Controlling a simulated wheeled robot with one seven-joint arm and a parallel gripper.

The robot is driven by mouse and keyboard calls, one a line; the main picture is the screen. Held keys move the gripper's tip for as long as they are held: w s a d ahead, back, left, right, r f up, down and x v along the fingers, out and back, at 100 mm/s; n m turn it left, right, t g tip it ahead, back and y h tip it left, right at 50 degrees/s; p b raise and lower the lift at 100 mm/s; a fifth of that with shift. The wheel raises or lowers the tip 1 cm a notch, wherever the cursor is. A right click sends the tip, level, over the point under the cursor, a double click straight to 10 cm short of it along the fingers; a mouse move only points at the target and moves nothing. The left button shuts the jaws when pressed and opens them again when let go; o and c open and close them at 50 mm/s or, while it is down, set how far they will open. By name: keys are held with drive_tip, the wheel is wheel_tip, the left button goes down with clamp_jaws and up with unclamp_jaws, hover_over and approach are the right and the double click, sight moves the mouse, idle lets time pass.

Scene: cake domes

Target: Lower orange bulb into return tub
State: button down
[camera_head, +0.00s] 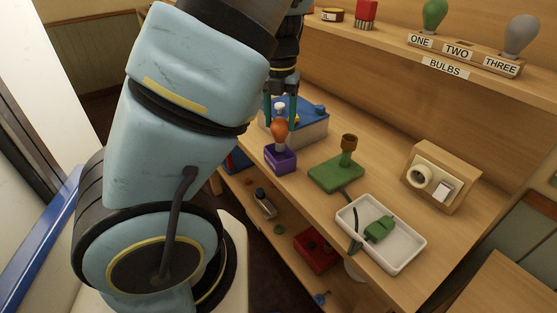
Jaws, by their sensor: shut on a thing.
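The orange bulb (280,131) is upright with its wide end up. My gripper (281,112) points down from above with its fingers around the bulb's upper part, shut on it. The purple tub (280,165) stands on the wooden bench directly below the bulb. The bulb's narrow lower end shows at the tub's opening; I cannot tell whether it touches the tub inside. The inside of the tub is mostly hidden.
A grey box with a blue top (313,131) stands close behind the tub. A green base with a brown socket (336,173) and a white tray (401,262) lie to the right. A bulb rack (464,55) is on the upper shelf. A lower shelf holds a red box (316,252).

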sight(280, 135)
drive_tip(key=shift+f+b, duration=1.45)
drive_tip(key=shift+f, duration=1.1)
idle(1.2)
drive_tip(key=shift+c, duration=0.5)
unclamp_jaws()
